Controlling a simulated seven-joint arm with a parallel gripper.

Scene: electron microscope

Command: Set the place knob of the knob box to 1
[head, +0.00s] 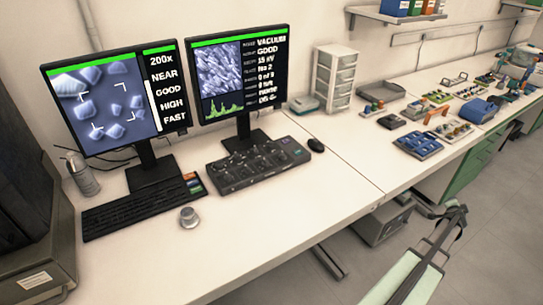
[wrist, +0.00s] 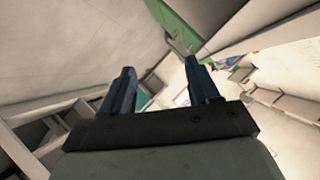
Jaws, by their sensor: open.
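The knob box (head: 262,170) is a long dark panel on the desk, in front of the right monitor. Several small dark knobs stand on its top. Their labels and settings are too small to read, so I cannot tell which is the place knob. My gripper (head: 451,214) is at the lower right of the head view, out past the desk's front edge and well apart from the box. In the wrist view, its two dark blue fingers (wrist: 160,68) are spread with nothing between them. The knob box does not show clearly in the wrist view.
The left monitor (head: 107,100) and right monitor (head: 239,75) stand behind the keyboard (head: 145,207) and box. A mouse (head: 316,145) lies right of the box, and a small round metal piece (head: 188,217) in front. The desk (head: 290,210) before the box is clear.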

